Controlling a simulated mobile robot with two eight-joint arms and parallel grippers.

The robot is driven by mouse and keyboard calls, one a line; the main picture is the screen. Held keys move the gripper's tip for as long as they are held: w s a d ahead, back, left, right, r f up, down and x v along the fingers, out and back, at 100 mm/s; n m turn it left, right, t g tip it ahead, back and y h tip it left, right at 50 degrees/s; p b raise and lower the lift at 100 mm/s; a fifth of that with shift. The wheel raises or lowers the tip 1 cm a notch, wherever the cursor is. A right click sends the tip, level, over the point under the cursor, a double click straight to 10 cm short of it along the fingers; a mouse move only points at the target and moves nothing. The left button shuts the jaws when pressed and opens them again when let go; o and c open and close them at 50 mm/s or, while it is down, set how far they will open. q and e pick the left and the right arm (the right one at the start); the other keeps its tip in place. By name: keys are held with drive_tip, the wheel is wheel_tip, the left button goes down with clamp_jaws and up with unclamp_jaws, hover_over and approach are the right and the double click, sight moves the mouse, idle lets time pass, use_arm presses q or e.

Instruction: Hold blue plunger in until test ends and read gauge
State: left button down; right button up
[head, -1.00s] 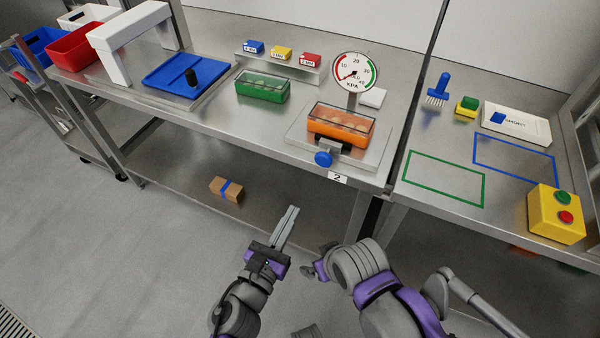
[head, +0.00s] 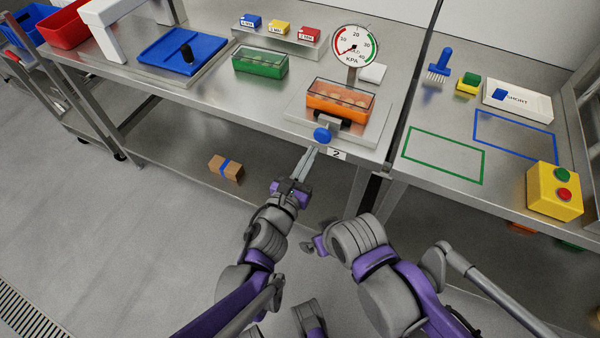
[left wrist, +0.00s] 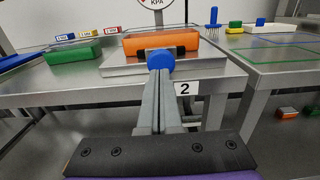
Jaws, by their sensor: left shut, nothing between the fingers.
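The blue plunger (head: 322,135) sticks out of the front of the test station, below an orange tray (head: 340,103) with a clear lid.
A green tray (head: 260,60), a blue board with a black knob (head: 184,52) and colored label blocks (head: 279,27) lie left. A brush (head: 438,66), a white box (head: 517,99) and a yellow button box (head: 554,190) lie right. The bench edge runs beside my left gripper.

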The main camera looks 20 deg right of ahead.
sight(321, 136)
use_arm(q)
drive_tip(key=shift+x, duration=1.7)
drive_tip(key=shift+p+x, duration=0.35)
drive_tip(key=shift+x, duration=0.55)
drive_tip(key=shift+r, duration=0.1)
